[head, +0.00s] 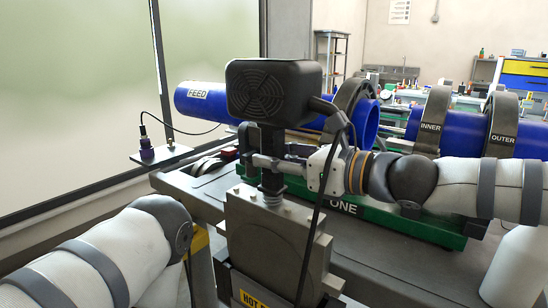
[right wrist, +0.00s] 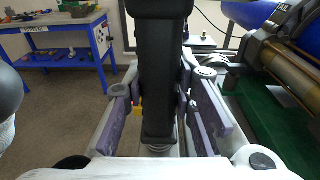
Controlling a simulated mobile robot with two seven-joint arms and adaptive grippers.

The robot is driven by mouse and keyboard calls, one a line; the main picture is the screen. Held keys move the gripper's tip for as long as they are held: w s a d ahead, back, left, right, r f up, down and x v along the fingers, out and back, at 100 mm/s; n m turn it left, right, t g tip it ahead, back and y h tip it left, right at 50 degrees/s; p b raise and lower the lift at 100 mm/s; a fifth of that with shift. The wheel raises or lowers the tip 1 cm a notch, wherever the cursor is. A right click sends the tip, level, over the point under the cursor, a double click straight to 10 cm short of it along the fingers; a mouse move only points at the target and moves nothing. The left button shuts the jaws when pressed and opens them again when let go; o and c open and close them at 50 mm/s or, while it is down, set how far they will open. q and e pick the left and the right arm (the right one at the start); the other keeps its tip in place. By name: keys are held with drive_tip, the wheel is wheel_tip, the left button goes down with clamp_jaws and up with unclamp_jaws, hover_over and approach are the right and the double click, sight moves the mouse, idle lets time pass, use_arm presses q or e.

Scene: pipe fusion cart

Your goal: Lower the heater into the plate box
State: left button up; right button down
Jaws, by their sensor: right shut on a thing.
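The heater (head: 268,92) has a black head with a round fan grille, a black handle below it and a thick grey plate (head: 272,240). My right gripper (head: 268,163) is shut on the handle, which stands upright between the fingers in the right wrist view (right wrist: 158,85). The plate box (head: 252,298), with a yellow label beginning "HOT", is at the bottom of the head view, directly under the plate. The plate hides its opening, so how deep the plate sits is unclear. My left arm shows at lower left; its gripper is out of view.
A blue pipe marked FEED (head: 200,97) lies behind the heater. Clamps marked INNER (head: 430,125) and OUTER (head: 502,125) stand to the right on the green-based machine. A black cable (head: 318,205) hangs from the heater beside the plate.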

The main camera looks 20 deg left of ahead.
sight(281, 191)
drive_tip(key=shift+s+r, duration=0.15)
drive_tip(key=shift+r, duration=0.85)
drive_tip(key=shift+f, duration=3.2)
drive_tip(key=c, duration=1.4)
unclamp_jaws()
drive_tip(key=shift+c, duration=0.2)
drive_tip(key=shift+o, duration=1)
drive_tip(key=shift+f, duration=0.15)
drive_tip(key=o, duration=0.3)
drive_tip(key=shift+d+f, duration=0.1)
drive_tip(key=shift+f, duration=0.8)
drive_tip(key=o, duration=0.9)
drive_tip(key=shift+r, duration=0.15)
drive_tip(key=shift+r, duration=0.1)
